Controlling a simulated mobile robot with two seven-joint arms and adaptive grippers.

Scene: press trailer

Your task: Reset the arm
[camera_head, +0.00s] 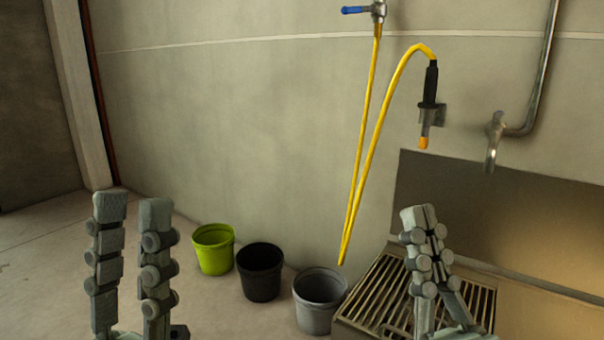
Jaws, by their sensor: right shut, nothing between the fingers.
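My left gripper (131,210) is at the lower left, pointing up, its two fingers parallel and well apart with nothing between them. My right gripper (419,212) is at the lower right in front of the metal grate, its fingertips together and nothing held. Both grippers stand apart from each other. The lower parts of both arms are cut off by the bottom edge of the view.
A green bucket (213,250), a black bucket (261,273) and a grey bucket (317,302) stand along the wall between my grippers. A slatted grate (375,295) lies right of them. A yellow hose (369,150) hangs from a blue-handled tap (378,10); a metal spout (493,140) is at right.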

